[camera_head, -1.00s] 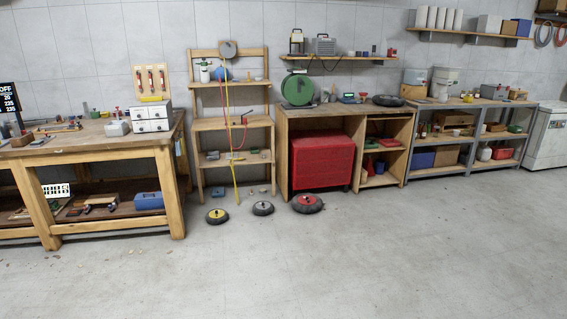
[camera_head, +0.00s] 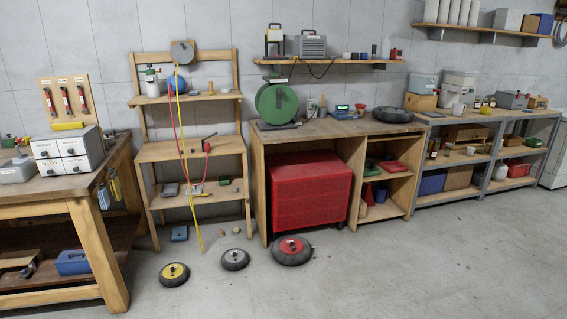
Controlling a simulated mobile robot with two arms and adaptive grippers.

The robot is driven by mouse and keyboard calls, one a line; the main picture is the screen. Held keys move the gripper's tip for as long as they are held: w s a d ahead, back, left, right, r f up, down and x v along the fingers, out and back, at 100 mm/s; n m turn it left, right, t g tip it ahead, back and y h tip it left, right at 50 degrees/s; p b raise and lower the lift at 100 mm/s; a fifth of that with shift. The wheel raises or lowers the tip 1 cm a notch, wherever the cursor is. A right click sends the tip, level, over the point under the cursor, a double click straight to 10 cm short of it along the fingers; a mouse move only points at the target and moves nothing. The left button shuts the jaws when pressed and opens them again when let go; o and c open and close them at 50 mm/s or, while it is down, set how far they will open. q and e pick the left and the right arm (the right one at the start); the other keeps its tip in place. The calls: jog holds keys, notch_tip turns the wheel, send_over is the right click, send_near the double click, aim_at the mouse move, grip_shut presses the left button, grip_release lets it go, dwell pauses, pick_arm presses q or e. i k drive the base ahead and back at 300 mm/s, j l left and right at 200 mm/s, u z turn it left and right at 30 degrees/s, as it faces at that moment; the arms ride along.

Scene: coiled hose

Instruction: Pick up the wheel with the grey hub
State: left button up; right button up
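The wheel with the grey hub (camera_head: 235,259) lies flat on the floor in front of the wooden rack. A wheel with a yellow hub (camera_head: 174,274) lies to its left and a larger wheel with a red hub (camera_head: 292,250) to its right. The three wheels lie apart from each other. Neither of my grippers shows in the head view.
A wooden rack (camera_head: 190,152) with a hanging yellow hose (camera_head: 187,160) stands behind the wheels. A workbench (camera_head: 62,188) is at left. A wooden bench (camera_head: 335,128) with a red cabinet (camera_head: 308,192) stands behind at right. The floor in front (camera_head: 390,275) is clear.

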aim_at(234, 260)
jog(key=i+l, duration=0.1)
jog(key=i, duration=1.95)
jog(key=i+u, duration=0.4)
jog(key=i+l+u, duration=0.15)
jog(key=u, duration=0.2)
jog(key=i+l+u, duration=0.25)
jog(key=i+u, duration=0.15)
jog(key=i+l+u, duration=0.4)
jog(key=k+j, duration=0.1)
